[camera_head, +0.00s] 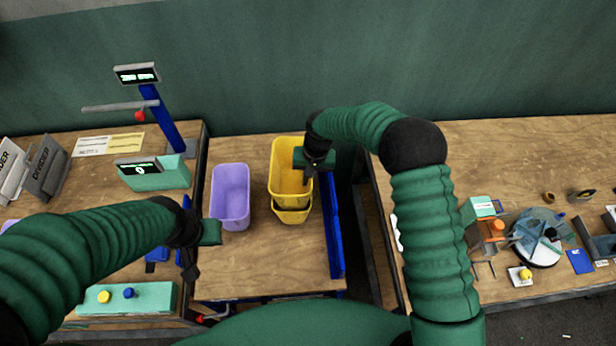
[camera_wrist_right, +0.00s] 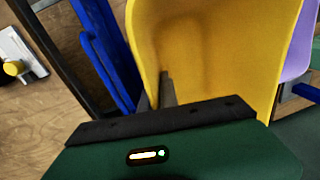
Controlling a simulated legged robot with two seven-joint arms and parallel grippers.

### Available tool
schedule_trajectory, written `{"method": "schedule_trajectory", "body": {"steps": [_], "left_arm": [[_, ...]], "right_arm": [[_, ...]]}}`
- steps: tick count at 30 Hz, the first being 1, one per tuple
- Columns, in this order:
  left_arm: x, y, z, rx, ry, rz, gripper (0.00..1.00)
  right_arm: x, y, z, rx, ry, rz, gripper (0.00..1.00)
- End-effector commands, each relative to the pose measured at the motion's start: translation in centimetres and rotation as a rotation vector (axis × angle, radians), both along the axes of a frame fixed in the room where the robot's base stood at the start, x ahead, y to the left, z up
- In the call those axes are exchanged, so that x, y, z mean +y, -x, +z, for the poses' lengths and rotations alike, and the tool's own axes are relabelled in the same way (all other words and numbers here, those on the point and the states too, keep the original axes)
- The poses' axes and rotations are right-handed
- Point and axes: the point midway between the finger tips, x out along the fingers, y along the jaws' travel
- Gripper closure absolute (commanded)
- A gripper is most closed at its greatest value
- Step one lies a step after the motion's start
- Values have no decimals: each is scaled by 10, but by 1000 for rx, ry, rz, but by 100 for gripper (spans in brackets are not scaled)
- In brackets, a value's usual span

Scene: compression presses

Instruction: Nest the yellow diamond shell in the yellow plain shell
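Two yellow shells are together on the middle table in the head view. The upper yellow shell (camera_head: 288,160) sits inside or just above the lower yellow shell (camera_head: 292,216), whose front rim shows below it. No diamond mark is visible, so I cannot tell by looking which is which, nor how deep the upper one sits. My right gripper (camera_head: 312,172) is at the upper shell's right wall. In the right wrist view its fingers (camera_wrist_right: 157,95) straddle the edge of the yellow wall (camera_wrist_right: 215,50), close together.
A purple bin (camera_head: 231,195) stands just left of the yellow shells. A blue rail (camera_head: 334,230) runs along the table's right side. The table in front of the shells (camera_head: 265,260) is clear. A green button box (camera_head: 127,298) is at the front left.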

Motion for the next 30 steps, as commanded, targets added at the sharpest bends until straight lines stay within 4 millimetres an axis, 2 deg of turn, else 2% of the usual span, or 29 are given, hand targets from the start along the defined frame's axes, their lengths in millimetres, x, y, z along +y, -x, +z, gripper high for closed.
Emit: {"method": "schedule_trajectory", "body": {"steps": [21, 27, 30], "left_arm": [[0, 0, -1, 0, 0, 0, 100], [0, 0, -1, 0, 0, 0, 100], [0, 0, -1, 0, 0, 0, 100]], "right_arm": [[2, 0, -2, 0, 0, 0, 100], [2, 0, -2, 0, 0, 0, 72], [2, 0, -2, 0, 0, 1, 70]]}}
